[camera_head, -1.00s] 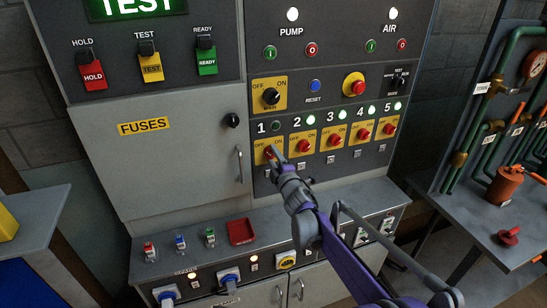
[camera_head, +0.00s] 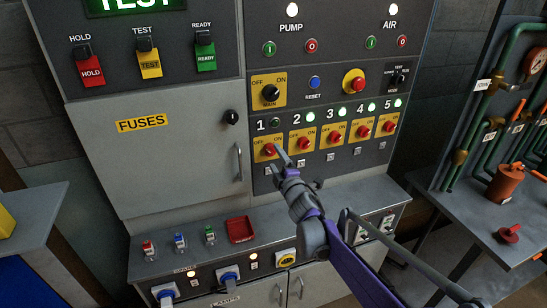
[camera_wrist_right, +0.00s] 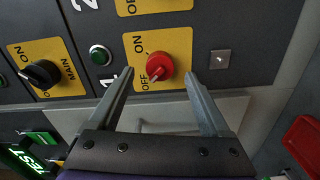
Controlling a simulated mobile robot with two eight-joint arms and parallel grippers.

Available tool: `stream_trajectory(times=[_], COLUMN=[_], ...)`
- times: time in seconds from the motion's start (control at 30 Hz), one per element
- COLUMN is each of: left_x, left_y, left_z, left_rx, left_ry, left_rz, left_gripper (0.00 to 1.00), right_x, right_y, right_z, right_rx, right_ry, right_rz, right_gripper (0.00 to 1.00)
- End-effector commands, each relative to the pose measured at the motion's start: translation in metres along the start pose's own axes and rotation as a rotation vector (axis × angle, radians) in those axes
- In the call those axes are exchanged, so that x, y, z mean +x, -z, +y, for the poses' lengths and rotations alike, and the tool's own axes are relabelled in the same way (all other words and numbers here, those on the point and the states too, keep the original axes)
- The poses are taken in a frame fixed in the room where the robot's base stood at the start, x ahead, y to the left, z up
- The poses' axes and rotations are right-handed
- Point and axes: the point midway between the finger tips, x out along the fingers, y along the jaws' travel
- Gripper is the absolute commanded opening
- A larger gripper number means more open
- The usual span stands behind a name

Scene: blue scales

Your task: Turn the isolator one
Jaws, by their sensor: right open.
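Isolator one is a red knob (camera_head: 269,149) on a yellow OFF/ON plate, below the number 1 at the left end of the isolator row. In the right wrist view the knob (camera_wrist_right: 158,66) has its white mark near the OFF label. The round lamp (camera_head: 275,126) beside the number 1 is dark. My right gripper (camera_head: 279,158) is just below and in front of the knob. In the wrist view its fingers (camera_wrist_right: 158,78) are open, with the knob showing between and beyond their tips, apparently untouched. My left gripper is not in view.
Isolators two (camera_head: 303,144) to five, with lit green lamps, continue to the right. The black main switch (camera_head: 270,93) is above. A grey fuse door (camera_head: 165,160) with a handle is to the left. A ledge with a red tray (camera_head: 240,229) juts out below.

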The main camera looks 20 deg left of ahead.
Motion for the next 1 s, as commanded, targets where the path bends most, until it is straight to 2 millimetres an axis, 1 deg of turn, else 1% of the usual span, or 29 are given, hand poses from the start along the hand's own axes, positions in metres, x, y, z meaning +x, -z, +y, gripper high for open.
stream_trajectory(times=[0.03, 0.2, 0.3, 0.4, 0.57, 0.9, 0.97, 1.0], left_x=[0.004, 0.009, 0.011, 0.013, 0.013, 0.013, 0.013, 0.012], left_y=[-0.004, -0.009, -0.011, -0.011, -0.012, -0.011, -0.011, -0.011], left_z=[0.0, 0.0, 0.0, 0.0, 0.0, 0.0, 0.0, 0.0], left_rx=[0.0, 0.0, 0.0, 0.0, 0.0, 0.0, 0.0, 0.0], left_ry=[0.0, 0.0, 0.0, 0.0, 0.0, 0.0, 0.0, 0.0], left_rz=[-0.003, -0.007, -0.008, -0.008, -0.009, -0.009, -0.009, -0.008], left_gripper=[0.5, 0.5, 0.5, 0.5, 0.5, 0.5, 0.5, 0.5], right_x=[-0.012, -0.045, -0.059, -0.069, -0.074, -0.074, -0.075, -0.079], right_y=[-0.001, -0.001, 0.0, 0.0, 0.0, 0.0, -0.002, -0.006], right_z=[-0.003, -0.002, -0.002, -0.001, -0.001, 0.0, 0.001, 0.003], right_rx=[0.0, 0.0, 0.0, 0.0, 0.0, 0.0, 0.005, 0.016], right_ry=[0.001, 0.001, 0.001, 0.001, 0.0, 0.0, 0.001, 0.004], right_rz=[-0.001, -0.002, -0.001, 0.0, 0.0, 0.0, -0.007, -0.021], right_gripper=[0.81, 0.81, 0.81, 0.81, 0.81, 0.81, 0.81, 0.81])
